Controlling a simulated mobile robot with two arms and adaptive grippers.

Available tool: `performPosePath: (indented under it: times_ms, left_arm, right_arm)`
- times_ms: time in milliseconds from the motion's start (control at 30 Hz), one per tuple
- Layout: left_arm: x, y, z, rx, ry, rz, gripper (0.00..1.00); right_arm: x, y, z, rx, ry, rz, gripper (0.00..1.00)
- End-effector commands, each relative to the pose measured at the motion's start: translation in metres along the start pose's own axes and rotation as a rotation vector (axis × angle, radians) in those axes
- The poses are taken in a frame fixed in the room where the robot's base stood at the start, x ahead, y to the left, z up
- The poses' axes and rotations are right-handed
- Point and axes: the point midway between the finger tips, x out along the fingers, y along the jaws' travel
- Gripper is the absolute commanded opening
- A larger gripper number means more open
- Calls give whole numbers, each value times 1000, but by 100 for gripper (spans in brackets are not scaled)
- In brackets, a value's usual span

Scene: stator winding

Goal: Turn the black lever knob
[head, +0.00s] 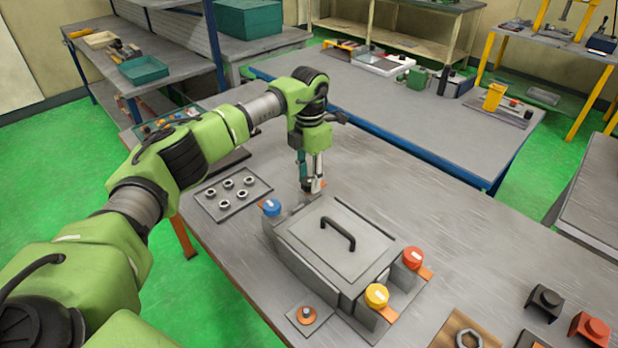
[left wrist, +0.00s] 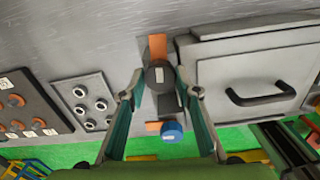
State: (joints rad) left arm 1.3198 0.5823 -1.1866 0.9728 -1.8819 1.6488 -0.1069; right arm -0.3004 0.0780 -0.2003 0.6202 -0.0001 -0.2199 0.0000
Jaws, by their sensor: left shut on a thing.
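The black lever knob (left wrist: 160,77) shows in the left wrist view as a round dark cap with a pale label, beside an orange strip. My left gripper (left wrist: 160,92) has its fingers on either side of it and is shut on it. In the head view, my left gripper (head: 313,186) points down at the far corner of the grey box (head: 340,240), and the black knob is hidden there by the fingers. My right gripper is not in view.
A blue knob (head: 271,207) sits close to my left gripper; yellow (head: 376,296) and red (head: 413,258) knobs are at the box's near end. The box lid has a black handle (head: 338,233). A tray of rings (head: 232,194) lies left. The table behind the box is clear.

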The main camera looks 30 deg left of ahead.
Motion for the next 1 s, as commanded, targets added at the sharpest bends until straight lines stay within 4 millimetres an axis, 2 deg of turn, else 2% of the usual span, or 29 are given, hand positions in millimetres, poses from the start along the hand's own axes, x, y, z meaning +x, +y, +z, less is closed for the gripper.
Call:
performPosePath:
  times_ms: [1000]
  left_arm:
    - [3,-2,-1,-962,7,-1,9]
  right_arm:
    - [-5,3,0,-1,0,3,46]
